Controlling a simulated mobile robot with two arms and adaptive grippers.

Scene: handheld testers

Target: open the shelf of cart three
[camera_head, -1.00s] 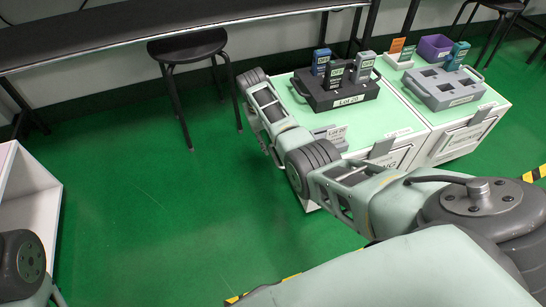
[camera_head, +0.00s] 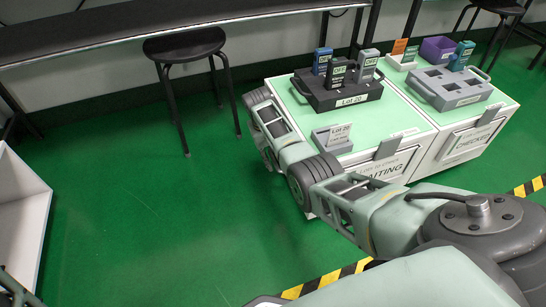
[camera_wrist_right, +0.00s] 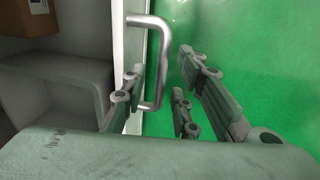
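Two white carts with pale green tops stand side by side in the head view: the waiting cart (camera_head: 413,134) and the checked cart (camera_head: 508,104). No number three is readable on either. My right arm reaches along the left side of the waiting cart; its gripper is hidden there. In the right wrist view, a metal bar handle (camera_wrist_right: 158,62) stands on a white panel (camera_wrist_right: 136,52). My right gripper (camera_wrist_right: 168,92) is open, its fingers either side of the handle, not visibly closed on it. My left gripper is out of view.
A black tray (camera_head: 325,103) with handheld testers and a grey card holder (camera_head: 322,141) stand on the waiting cart. A grey tray (camera_head: 440,98) is on the checked cart. A black stool (camera_head: 185,45) stands left. A grey bin (camera_wrist_right: 60,85) shows in the wrist view.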

